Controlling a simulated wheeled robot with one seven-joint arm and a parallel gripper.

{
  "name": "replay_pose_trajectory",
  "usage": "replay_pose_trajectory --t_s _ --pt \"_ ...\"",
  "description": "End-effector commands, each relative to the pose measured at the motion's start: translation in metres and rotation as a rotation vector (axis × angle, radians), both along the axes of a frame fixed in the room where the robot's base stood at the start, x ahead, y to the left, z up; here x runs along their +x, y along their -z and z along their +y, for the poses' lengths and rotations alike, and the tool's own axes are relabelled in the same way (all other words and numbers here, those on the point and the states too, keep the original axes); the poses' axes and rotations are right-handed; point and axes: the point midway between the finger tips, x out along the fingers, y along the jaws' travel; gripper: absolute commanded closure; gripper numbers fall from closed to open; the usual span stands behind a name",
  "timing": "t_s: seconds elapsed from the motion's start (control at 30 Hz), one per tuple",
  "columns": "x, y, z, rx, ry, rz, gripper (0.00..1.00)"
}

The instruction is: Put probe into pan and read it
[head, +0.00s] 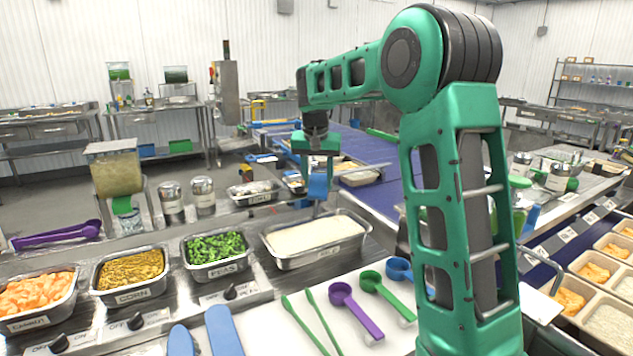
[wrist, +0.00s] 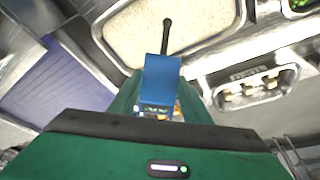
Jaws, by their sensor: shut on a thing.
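My gripper (head: 317,160) is shut on a blue probe (head: 318,186), which hangs below it near the back rim of the rice pan (head: 291,263). In the wrist view the probe's blue body (wrist: 162,70) is between the gripper's green parts, and its dark stem points over the white rice. The steel pan's rim (wrist: 215,42) also shows there. I cannot tell whether the stem's end touches the rice. The probe's reading cannot be made out.
A smaller pan (head: 252,201) of pale pieces is behind. Purple (head: 357,313) and green scoops lie in front. A blue conveyor (head: 378,197) runs behind right.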

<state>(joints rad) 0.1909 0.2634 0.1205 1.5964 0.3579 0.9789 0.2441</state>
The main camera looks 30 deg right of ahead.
Motion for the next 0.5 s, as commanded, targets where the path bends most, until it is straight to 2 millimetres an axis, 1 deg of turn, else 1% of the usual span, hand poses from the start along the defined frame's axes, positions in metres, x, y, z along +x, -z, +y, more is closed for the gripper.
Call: replay_pose_trajectory --t_s 0.17,0.5 --pt "0.0 0.01 0.0 0.001 0.0 0.001 0.79" --pt "0.0 0.04 -0.001 0.001 0.002 0.002 0.79"
